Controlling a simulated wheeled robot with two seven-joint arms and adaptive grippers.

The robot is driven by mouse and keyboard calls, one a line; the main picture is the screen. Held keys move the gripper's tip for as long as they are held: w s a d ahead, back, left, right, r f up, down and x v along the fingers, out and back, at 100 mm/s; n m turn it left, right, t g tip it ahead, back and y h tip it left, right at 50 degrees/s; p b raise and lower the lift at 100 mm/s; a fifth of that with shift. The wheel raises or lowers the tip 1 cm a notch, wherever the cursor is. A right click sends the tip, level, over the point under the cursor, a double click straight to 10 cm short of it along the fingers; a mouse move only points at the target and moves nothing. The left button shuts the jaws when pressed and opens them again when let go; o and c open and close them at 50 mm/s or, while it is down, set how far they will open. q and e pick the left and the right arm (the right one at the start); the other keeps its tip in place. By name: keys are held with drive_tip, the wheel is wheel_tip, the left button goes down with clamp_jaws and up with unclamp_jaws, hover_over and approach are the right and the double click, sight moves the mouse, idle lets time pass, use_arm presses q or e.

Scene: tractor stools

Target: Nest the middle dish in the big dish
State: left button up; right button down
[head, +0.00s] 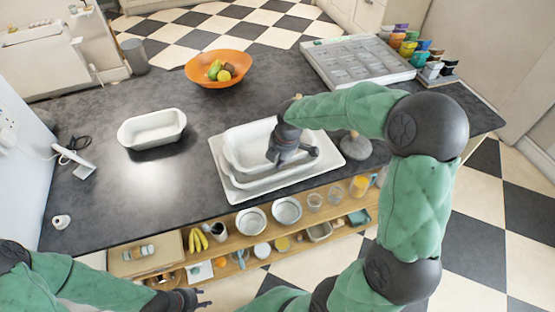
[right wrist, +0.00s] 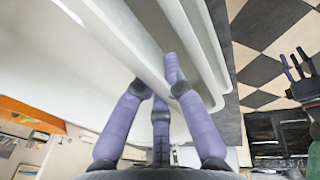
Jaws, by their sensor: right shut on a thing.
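The big white dish (head: 222,168) lies on the dark counter near its front edge. The white middle dish (head: 247,133) is inside the big dish's outline; whether it rests on the bottom I cannot tell. My right gripper (head: 283,158) reaches down over the middle dish, shut on its front-right wall. In the right wrist view, the purple fingers (right wrist: 168,78) close around a white wall, with further white rims beside it. My left gripper (head: 198,299) is at the lower left, below the counter front, empty with its fingers apart.
A smaller white dish (head: 151,128) stands apart to the left. An orange fruit bowl (head: 218,69), a partitioned white tray (head: 355,62) and coloured containers (head: 412,45) stand behind. A shelf (head: 240,240) below holds bowls and jars. The left counter is mostly clear.

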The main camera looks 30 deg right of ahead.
drive_tip(key=shift+s+b+x, duration=0.1)
drive_tip(key=shift+b+x, duration=0.4)
drive_tip(key=shift+x, duration=0.3)
drive_tip(key=shift+s+b+x, duration=0.15)
drive_tip(key=shift+b+x, duration=0.35)
drive_tip(key=shift+x, duration=0.3)
idle(0.6)
drive_tip(key=shift+d, duration=0.15)
drive_tip(key=c, duration=1.2)
unclamp_jaws()
drive_tip(key=shift+c, duration=0.2)
drive_tip(key=shift+s+f, duration=0.25)
drive_tip(key=a+v, duration=0.1)
drive_tip(key=v, duration=1.1)
drive_tip(key=shift+w+d+r, duration=0.25)
drive_tip(key=shift+d+r, duration=0.05)
drive_tip(key=shift+d, duration=0.1)
